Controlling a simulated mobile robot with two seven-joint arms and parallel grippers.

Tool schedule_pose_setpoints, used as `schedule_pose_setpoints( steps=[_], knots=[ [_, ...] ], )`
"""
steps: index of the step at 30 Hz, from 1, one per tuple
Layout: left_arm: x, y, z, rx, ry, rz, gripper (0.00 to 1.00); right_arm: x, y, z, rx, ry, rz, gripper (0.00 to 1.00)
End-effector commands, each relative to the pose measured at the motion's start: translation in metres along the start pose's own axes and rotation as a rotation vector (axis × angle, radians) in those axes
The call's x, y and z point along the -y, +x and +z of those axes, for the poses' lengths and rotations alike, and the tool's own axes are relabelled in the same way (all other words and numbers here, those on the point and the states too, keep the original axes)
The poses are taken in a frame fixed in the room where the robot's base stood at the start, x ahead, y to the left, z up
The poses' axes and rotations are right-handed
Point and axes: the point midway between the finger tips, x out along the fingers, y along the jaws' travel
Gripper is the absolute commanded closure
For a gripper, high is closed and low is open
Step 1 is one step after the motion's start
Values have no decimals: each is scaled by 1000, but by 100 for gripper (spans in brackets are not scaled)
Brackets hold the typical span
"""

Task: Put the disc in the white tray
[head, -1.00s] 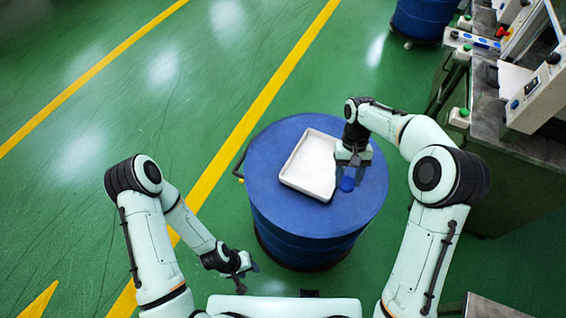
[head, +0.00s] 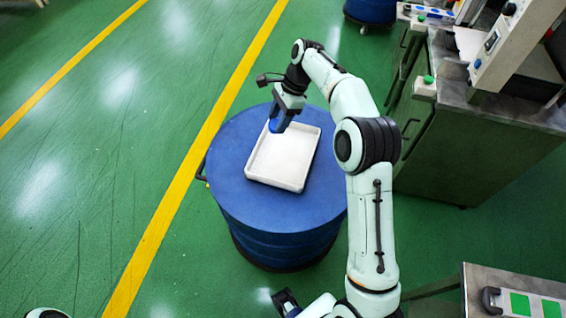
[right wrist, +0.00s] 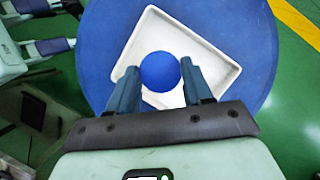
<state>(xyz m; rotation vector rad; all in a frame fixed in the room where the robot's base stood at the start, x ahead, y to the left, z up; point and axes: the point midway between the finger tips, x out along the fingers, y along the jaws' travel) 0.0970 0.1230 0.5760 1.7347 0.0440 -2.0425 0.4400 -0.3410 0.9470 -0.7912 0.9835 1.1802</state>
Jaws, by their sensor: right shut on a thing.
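The white tray (head: 283,183) lies on the blue drum (head: 230,190) in the head view; its floor looks bare. My right gripper (head: 281,118) points down by the tray's far end. It is shut on the blue disc (right wrist: 160,71), which sits between the two fingers in the right wrist view. There the disc appears in front of the tray (right wrist: 205,40), inside its outline. In the head view the disc (head: 276,126) shows only partly below the fingers. Its height above the tray is hard to tell.
A metal workbench (head: 430,140) with machines stands to the right. Another blue drum (head: 370,11) is at the top. A metal table (head: 480,285) is at the lower right. Green floor to the left, with yellow lines (head: 205,150), is clear.

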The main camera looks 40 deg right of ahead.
Motion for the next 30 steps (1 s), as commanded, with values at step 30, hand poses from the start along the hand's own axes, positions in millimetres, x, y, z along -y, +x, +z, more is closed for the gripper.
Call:
schedule_pose_setpoints(
  steps=[30],
  knots=[
    [16, 47, -2, -1, -3, -1, 43, 12, 101, -82, -2, 320, -128, 94]
  ],
)
